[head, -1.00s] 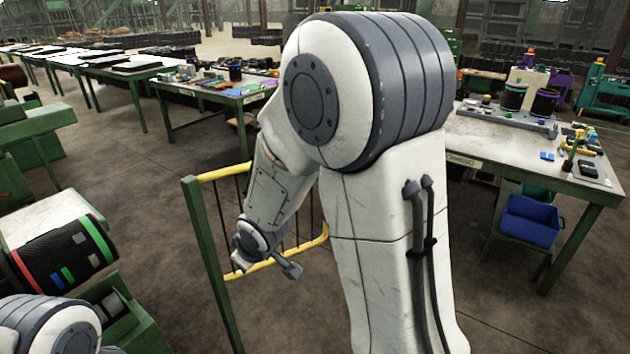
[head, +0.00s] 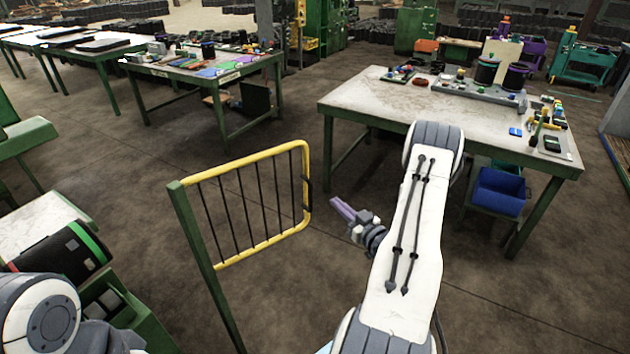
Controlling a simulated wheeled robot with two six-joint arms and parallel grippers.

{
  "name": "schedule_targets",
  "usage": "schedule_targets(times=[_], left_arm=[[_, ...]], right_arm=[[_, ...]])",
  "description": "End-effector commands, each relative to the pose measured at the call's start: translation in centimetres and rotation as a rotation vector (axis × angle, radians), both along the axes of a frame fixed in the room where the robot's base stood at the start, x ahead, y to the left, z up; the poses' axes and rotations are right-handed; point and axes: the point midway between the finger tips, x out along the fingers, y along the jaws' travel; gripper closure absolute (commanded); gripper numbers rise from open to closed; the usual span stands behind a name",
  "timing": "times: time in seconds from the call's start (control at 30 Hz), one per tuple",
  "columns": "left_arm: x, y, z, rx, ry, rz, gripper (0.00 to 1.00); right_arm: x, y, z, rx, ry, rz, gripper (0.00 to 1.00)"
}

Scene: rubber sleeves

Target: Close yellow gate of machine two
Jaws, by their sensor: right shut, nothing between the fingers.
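The yellow gate (head: 246,157) hangs on a green post (head: 203,262) in the middle left of the head view. It has a yellow tube frame with thin dark vertical bars, and its free end points right. A dark handle shows on its right edge. My right gripper (head: 342,208) is shut and empty, just right of the gate's free end, with a small gap between them in the picture. Its fingers point up and left. My left arm shows only as a part at the lower left corner, and its gripper is out of view. Which machine the gate belongs to is not readable.
A green machine with a black roll (head: 68,258) stands at the left, close to the post. A workbench (head: 350,108) with tools and a blue bin (head: 499,192) stands at the right. Another workbench (head: 196,78) stands behind the gate. The floor around the gate is clear.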

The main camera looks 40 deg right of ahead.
Motion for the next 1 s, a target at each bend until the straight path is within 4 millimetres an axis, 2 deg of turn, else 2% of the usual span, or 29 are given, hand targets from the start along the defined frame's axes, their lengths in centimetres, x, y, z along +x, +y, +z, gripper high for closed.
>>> schedule_targets(times=[0.03,0.3,0.5,0.7,1.0], left_arm=[[0.0,0.0,0.8,0.0,0.0,0.0,0.38],[0.0,0.0,3.2,0.0,0.0,0.002,0.38],[0.0,0.0,4.7,0.0,0.0,0.0,0.38],[0.0,0.0,5.1,0.0,0.0,-0.002,0.38],[0.0,0.0,5.1,0.0,0.0,-0.002,0.38]], right_arm=[[1.1,0.2,0.4,-0.001,0.0,0.007,1.0],[7.0,0.0,0.4,-0.002,0.001,0.007,1.0],[10.3,-0.2,0.4,-0.001,0.001,0.004,1.0],[11.7,-0.4,0.1,0.0,0.003,0.002,1.0],[11.9,-0.5,0.0,-0.001,0.003,0.0,1.0]])
